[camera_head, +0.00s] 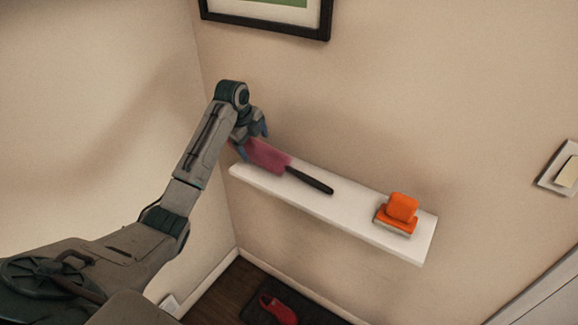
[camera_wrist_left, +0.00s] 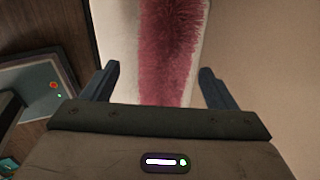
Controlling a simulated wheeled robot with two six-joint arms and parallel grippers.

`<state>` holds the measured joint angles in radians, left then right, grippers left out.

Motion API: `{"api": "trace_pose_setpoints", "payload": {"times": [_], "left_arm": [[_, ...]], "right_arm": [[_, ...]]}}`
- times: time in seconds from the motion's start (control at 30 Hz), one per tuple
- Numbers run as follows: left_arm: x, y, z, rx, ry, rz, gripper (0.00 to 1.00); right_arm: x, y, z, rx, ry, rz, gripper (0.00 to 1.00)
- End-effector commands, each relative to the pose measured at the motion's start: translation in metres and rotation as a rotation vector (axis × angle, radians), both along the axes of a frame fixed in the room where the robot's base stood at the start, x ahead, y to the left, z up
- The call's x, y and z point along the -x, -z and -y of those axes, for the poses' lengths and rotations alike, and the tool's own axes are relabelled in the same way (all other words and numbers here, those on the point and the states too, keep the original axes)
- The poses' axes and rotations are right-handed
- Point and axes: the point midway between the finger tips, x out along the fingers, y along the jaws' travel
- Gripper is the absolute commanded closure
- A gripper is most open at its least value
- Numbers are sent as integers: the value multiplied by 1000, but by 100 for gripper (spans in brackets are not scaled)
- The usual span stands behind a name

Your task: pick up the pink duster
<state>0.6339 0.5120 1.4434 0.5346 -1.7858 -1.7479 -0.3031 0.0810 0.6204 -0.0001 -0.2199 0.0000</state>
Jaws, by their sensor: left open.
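The pink duster (camera_head: 268,157) lies on the white wall shelf (camera_head: 370,232), with its black handle pointing right along the shelf. My left gripper (camera_head: 254,141) is at the left end of the shelf, by the duster's pink bristle end. In the left wrist view the duster's bristles (camera_wrist_left: 171,55) run between the two spread fingers of the gripper (camera_wrist_left: 156,88). There is a gap on both sides, and neither finger appears to touch the bristles. The handle is out of the wrist view. My right gripper is not in view.
An orange sponge-like block (camera_head: 402,207) sits on a base near the shelf's right end. A framed picture (camera_head: 268,18) hangs above. A switch plate (camera_head: 563,169) is on the wall at right. A red shoe (camera_head: 279,309) lies on a dark mat below.

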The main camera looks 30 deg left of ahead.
Motion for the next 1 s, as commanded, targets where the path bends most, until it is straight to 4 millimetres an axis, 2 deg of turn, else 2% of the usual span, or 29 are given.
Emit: {"api": "trace_pose_setpoints", "payload": {"times": [0.27,0.47,0.97,1.0], "left_arm": [[-14,25,8,4,0,-4,20],[-20,48,8,1,-1,-1,20],[-21,51,8,0,0,0,20],[-21,52,8,0,0,0,24]], "right_arm": [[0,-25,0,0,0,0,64],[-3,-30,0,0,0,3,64],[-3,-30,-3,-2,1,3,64],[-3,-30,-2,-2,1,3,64]]}}
